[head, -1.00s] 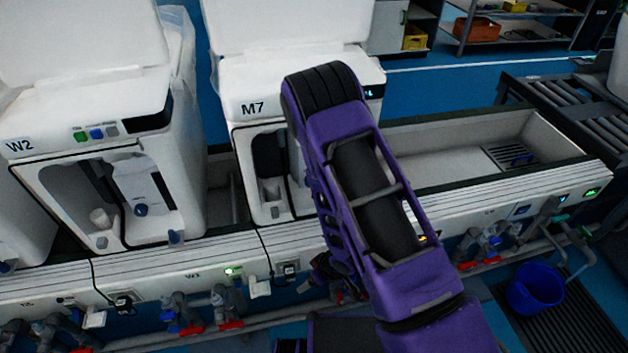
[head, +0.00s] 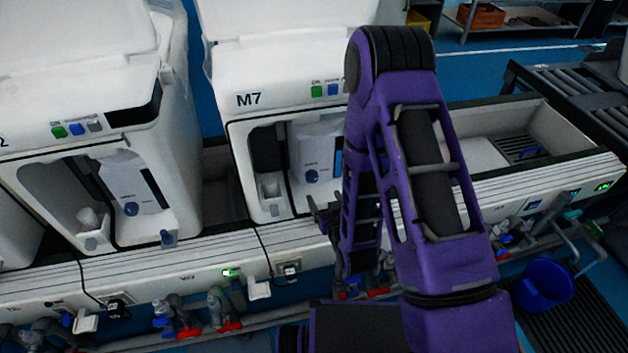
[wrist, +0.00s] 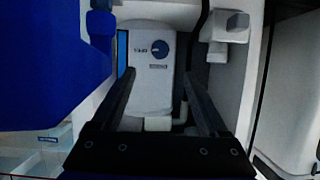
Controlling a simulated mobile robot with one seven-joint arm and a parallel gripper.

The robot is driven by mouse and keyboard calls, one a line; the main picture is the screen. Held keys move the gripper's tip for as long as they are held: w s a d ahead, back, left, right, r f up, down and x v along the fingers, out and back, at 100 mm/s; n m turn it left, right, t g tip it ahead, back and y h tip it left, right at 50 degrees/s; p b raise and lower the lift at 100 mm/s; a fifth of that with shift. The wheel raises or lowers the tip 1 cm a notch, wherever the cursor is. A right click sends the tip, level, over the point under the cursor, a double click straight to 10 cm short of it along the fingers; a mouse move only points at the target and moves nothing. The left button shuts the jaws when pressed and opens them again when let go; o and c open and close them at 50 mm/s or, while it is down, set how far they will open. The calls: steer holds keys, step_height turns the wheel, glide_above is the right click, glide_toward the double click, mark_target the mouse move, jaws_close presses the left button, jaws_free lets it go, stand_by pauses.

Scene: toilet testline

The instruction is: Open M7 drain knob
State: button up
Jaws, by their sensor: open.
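The white machine labelled M7 (head: 262,75) stands in the middle of the head view. Its recess has a panel with a round blue knob (head: 312,176), also seen in the wrist view (wrist: 159,47). A large blue shape (wrist: 50,60) fills the wrist view's upper left, very near the camera. It looks like the drain knob, but I cannot be sure. In the head view my arm covers M7's lower right front, where the neighbouring machine has its small blue knob (head: 167,237). My gripper (wrist: 158,75) is open and empty, with the blue shape beside its left finger.
The neighbouring white machine (head: 80,90) stands at the left. The white bench ledge (head: 215,258) runs below both machines, with pipes and red-handled valves (head: 190,331) under it. An open trough (head: 475,153) lies to the right. A blue bucket (head: 542,285) is on the floor.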

mark_target(313, 179)
steer(key=b+x, duration=0.1)
steer(key=x, duration=1.1)
steer(key=shift+w+f, duration=0.1)
jaws_close()
steer(key=shift+d+m+y, duration=0.1)
steer(key=shift+m+y, duration=0.2)
steer(key=shift+m, duration=0.2)
jaws_free()
